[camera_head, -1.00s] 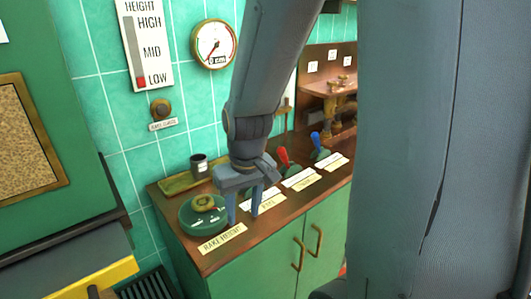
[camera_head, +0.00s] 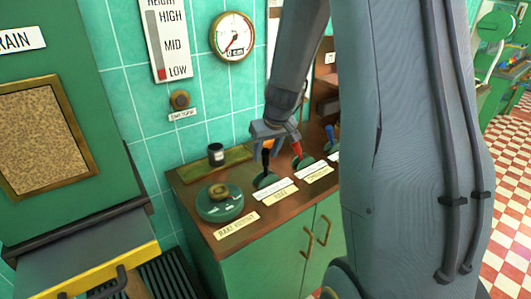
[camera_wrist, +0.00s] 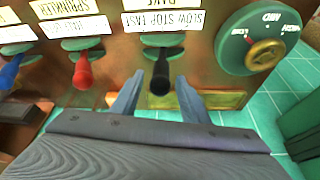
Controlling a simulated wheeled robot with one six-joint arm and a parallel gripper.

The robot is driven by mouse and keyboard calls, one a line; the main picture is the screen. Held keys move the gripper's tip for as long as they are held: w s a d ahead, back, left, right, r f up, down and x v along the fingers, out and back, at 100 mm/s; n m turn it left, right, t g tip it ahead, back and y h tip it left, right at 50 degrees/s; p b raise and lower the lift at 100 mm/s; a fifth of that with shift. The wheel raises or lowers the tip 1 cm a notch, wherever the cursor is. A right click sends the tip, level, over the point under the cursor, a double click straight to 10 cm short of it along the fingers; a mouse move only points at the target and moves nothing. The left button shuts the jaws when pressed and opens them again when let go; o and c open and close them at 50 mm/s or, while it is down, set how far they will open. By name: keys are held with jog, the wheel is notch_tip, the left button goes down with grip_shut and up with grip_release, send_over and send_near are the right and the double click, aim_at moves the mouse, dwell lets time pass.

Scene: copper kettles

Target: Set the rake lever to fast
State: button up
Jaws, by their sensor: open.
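The rake lever (camera_wrist: 161,72) has a black handle and stands on a green round base. Its plate (camera_wrist: 165,22) reads slow, stop, fast, upside down in the wrist view. The handle looks about in line with the middle of the plate; its exact setting is hard to tell. My gripper (camera_wrist: 157,88) is open, with one finger on each side of the black handle and gaps between. In the head view, my gripper (camera_head: 274,135) is over the lever (camera_head: 265,167), partly hiding its top.
A red lever (camera_head: 297,149) and a blue lever (camera_head: 330,134) stand to the right on the same cabinet. The green rake height dial (camera_head: 220,204) is to the left. A dark cup (camera_head: 216,153) stands behind on a tray.

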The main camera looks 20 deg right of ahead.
jog(key=shift+w+f, duration=0.1)
jog(key=shift+f, duration=0.15)
